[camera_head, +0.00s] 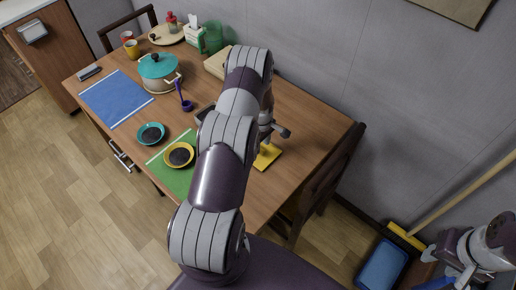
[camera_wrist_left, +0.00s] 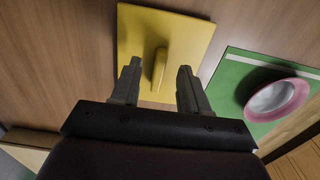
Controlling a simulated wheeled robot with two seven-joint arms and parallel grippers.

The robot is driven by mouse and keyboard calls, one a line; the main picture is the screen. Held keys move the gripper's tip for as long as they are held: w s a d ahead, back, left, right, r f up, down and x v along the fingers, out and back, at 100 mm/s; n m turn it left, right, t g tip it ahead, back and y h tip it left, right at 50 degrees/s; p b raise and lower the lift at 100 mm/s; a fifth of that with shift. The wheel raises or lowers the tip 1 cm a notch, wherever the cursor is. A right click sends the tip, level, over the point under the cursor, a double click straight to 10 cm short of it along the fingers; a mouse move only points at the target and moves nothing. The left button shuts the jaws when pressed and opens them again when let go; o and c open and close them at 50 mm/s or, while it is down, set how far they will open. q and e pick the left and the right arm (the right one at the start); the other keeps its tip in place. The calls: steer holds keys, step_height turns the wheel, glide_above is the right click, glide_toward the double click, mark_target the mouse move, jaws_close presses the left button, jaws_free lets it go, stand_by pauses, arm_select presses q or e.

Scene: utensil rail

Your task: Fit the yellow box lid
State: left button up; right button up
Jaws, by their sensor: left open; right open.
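The yellow lid (camera_head: 269,157) lies flat on the table near its right side, partly hidden by my left arm in the head view. In the left wrist view the yellow lid (camera_wrist_left: 190,35) shows as a square plate with a raised handle (camera_wrist_left: 160,68). My left gripper (camera_wrist_left: 160,75) is open, with one finger on each side of the handle in that view; whether they touch it I cannot tell. In the head view my left gripper (camera_head: 268,137) is above the lid. My right gripper (camera_head: 432,257) is open and empty, off the table at lower right. I cannot make out the lid's box.
A green mat (camera_head: 167,178) with a yellow bowl (camera_head: 179,155) lies left of my left arm. Beyond are a teal bowl (camera_head: 151,134), a purple ladle (camera_head: 186,104), a teal pot (camera_head: 158,67) and a blue mat (camera_head: 115,98). A chair (camera_head: 325,180) stands at the table's right end.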

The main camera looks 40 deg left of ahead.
arm_select(q)
steer(key=shift+s+f, duration=0.15)
steer(key=shift+f, duration=0.75)
steer(key=shift+w+f, duration=0.2)
jaws_close()
steer(key=shift+s+r, duration=0.1)
arm_select(e)
steer(key=shift+s+r, duration=0.15)
steer(key=shift+r, duration=0.1)
arm_select(q)
steer(key=shift+r, duration=0.15)
steer(key=r, duration=0.2)
steer(key=r+b, duration=0.1)
steer(key=r, duration=0.1)
steer(key=shift+s+d, duration=0.15)
steer(key=shift+s, duration=0.05)
steer(key=s+d+r+b, duration=0.1)
steer(key=s+d+r, duration=0.4)
steer(key=s, duration=0.4)
steer(key=shift+s+d+r+b, duration=0.3)
steer(key=shift+d+r, duration=0.1)
steer(key=shift+r, duration=0.45)
arm_select(e)
step_height(320, 180, down, 3)
steer(key=shift+r, duration=0.2)
